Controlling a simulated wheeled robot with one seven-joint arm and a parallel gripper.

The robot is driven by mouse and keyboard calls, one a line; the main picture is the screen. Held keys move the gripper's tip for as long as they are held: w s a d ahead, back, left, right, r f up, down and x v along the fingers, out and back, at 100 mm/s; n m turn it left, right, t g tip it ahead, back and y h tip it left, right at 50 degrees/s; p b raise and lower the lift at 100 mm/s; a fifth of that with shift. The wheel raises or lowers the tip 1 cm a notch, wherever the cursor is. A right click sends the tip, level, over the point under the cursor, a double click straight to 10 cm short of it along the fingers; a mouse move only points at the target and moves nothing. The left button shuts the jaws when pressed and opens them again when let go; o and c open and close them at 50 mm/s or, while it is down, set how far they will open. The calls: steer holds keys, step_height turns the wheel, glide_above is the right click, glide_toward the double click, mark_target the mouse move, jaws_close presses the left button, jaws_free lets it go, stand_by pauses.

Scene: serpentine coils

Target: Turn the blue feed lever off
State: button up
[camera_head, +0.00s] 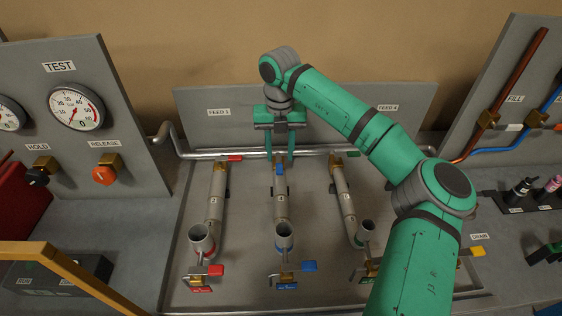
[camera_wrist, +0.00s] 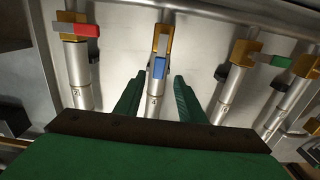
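The blue feed lever (camera_head: 280,169) is at the top of the middle pipe (camera_head: 281,205), just below the horizontal supply pipe. In the wrist view the blue lever (camera_wrist: 159,67) extends from its brass valve (camera_wrist: 161,37) in line with the pipe. My gripper (camera_head: 281,158) points down over this valve. In the wrist view its two green fingers (camera_wrist: 157,82) are apart, one on each side of the pipe and lever, with visible gaps. Nothing is held between them. I cannot tell the exact height of the fingertips relative to the lever.
A red lever (camera_wrist: 82,29) on the left pipe and a green lever (camera_wrist: 273,60) on the right both lie crosswise to their pipes. The grey back panel (camera_head: 240,128) stands close behind my gripper.

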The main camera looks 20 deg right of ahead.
mark_target(279, 168)
step_height(279, 168, down, 4)
steer(key=shift+a+r, duration=0.15)
steer(key=shift+f, duration=0.45)
jaws_close()
